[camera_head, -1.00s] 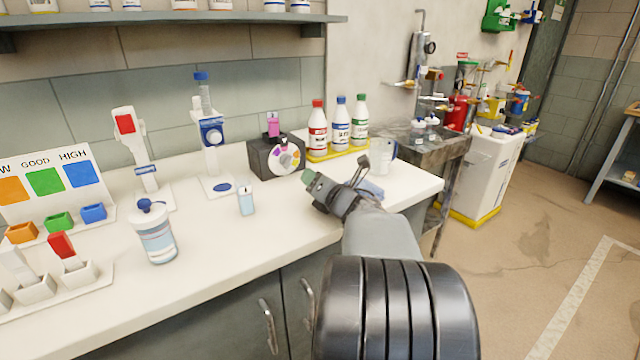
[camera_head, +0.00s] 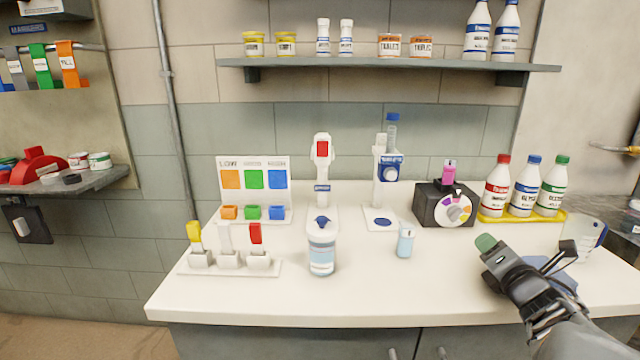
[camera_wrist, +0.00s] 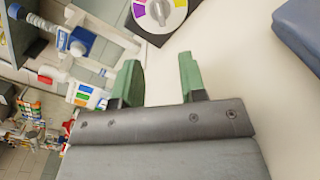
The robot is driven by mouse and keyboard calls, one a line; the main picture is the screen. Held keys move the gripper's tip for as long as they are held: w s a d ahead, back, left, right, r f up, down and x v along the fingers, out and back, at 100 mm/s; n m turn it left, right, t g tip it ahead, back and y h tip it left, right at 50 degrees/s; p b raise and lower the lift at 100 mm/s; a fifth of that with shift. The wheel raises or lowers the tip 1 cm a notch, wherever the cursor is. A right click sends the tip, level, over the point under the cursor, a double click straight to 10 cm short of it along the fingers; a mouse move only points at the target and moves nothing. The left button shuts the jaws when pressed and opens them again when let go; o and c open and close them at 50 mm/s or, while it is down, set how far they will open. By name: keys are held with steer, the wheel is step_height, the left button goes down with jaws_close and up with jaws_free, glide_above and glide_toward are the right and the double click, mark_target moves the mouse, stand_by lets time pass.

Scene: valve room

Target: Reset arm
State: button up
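My gripper (camera_head: 490,248) is at the right of the counter in the head view, above the white counter top (camera_head: 430,290). In the wrist view its two green fingertips (camera_wrist: 158,78) stand apart with nothing between them, so it is open and empty. The black box with a coloured dial (camera_head: 446,205) is just behind it, and its dial (camera_wrist: 160,12) also shows beyond the fingers in the wrist view. A blue item (camera_head: 555,277) lies partly hidden behind my arm, and a blue block shows at the right of the wrist view (camera_wrist: 300,28).
A clear jug (camera_head: 580,238) stands close to my arm. Three bottles on a yellow tray (camera_head: 522,217) are behind. Bare counter lies along the front edge.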

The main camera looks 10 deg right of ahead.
steer(key=a+r+m+g+h+p, duration=0.1)
steer(key=a+r+m+g+p, duration=0.2)
steer(key=a+m+p, duration=0.4)
steer(key=a+r+m+g+h+p, duration=0.25)
steer(key=r+m+p, duration=0.2)
steer(key=m, duration=0.45)
steer(key=s+a+m+g+y+p, duration=0.3)
steer(key=s+a+m+g+p, duration=0.1)
steer(key=a, duration=0.3)
steer(key=s+a+f+m+g+y+p, duration=0.1)
steer(key=s+a+m+g+y+p, duration=0.2)
steer(key=s+a, duration=0.4)
steer(key=shift+a+m+g+p, duration=0.7)
steer(key=shift+m+p, duration=0.2)
steer(key=shift+m, duration=0.2)
